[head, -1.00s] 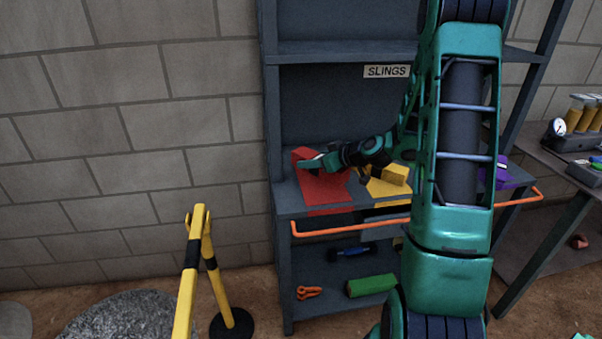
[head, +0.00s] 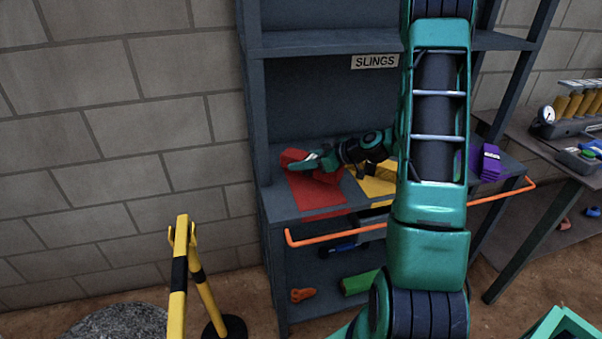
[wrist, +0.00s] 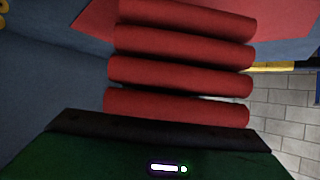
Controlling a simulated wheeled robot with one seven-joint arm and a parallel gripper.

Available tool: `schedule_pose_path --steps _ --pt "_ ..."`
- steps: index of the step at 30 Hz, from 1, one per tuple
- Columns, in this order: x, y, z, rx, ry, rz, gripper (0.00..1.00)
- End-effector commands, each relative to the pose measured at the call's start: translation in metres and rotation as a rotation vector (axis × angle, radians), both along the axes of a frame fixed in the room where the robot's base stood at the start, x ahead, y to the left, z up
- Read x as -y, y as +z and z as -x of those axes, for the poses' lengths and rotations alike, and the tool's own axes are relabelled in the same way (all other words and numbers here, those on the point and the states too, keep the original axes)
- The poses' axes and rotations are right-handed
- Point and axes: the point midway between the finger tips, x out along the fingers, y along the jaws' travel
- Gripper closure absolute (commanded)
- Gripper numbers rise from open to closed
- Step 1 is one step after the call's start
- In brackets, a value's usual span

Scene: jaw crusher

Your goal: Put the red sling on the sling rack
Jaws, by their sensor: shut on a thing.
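The sling rack (head: 283,218) is a dark grey shelf unit with a "SLINGS" label (head: 375,61). The red sling (head: 292,157) is a folded bundle at the left of its middle shelf, over a flat red patch (head: 318,192). In the wrist view its stacked red folds (wrist: 180,75) fill the middle, right in front of my gripper. My gripper (head: 312,163) is shut on the red sling from the right side. The fingertips are hidden in the wrist view, and I cannot tell whether the sling touches the shelf.
An orange rail (head: 350,233) runs along the front. A yellow barrier (head: 180,270) stands at left; a workbench (head: 548,160) stands at right.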

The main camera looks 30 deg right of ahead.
Motion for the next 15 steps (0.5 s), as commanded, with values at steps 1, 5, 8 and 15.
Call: schedule_pose_path --steps 1,5,8,15 --pt "-0.001 -0.003 0.000 0.000 0.000 -0.002 0.94" --pt "0.000 -0.018 0.000 -0.002 -0.001 -0.002 0.94" --pt "-0.001 -0.031 0.000 -0.003 0.000 -0.003 0.94" --pt "-0.001 -0.039 0.000 0.002 0.000 0.000 0.94"
